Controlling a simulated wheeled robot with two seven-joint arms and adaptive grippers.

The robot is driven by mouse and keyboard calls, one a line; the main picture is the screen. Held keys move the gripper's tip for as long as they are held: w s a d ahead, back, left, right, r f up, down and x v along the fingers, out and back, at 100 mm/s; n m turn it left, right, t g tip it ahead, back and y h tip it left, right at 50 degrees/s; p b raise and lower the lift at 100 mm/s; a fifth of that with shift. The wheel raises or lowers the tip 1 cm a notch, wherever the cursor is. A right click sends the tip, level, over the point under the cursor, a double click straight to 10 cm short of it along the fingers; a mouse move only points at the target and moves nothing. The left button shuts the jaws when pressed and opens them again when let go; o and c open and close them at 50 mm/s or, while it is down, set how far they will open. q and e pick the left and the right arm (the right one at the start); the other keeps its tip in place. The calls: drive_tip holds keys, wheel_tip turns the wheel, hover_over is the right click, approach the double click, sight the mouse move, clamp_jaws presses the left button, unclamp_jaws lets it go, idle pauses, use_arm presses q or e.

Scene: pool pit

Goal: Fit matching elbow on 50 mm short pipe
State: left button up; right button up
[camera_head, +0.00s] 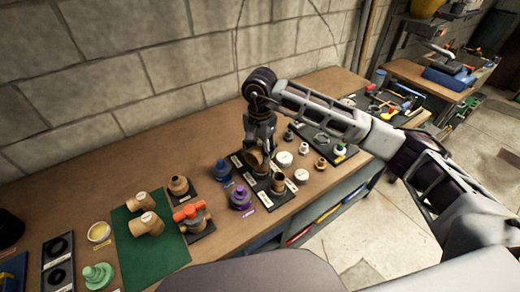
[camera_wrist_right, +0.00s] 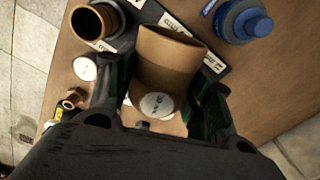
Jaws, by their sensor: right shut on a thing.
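My right gripper (camera_head: 262,140) is shut on a tan elbow (camera_wrist_right: 168,58) with a round white label. In the head view the held elbow (camera_head: 255,158) is over the black board with white tags. In the right wrist view the fingers (camera_wrist_right: 158,95) are on both sides of the elbow, its wide mouth facing away from the gripper. A short tan pipe (camera_wrist_right: 92,22) stands upright on the board beside the elbow, apart from it; in the head view this pipe (camera_head: 278,182) is just right of and nearer than the elbow. My left gripper is not in view.
Two tan fittings (camera_head: 146,223) lie on a green mat (camera_head: 165,252). A red-handled valve (camera_head: 190,212), a purple-capped bottle (camera_head: 240,198) and a blue-capped bottle (camera_head: 222,170) stand left of the board. White round caps (camera_head: 284,159) sit right of it. A block wall runs behind.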

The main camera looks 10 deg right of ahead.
drive_tip(key=shift+f, duration=0.1)
idle(0.3)
drive_tip(key=o, duration=1.2)
drive_tip(key=shift+o, duration=0.4)
drive_tip(key=o, duration=0.3)
drive_tip(key=shift+r+p, duration=1.35)
drive_tip(key=shift+r, duration=2.65)
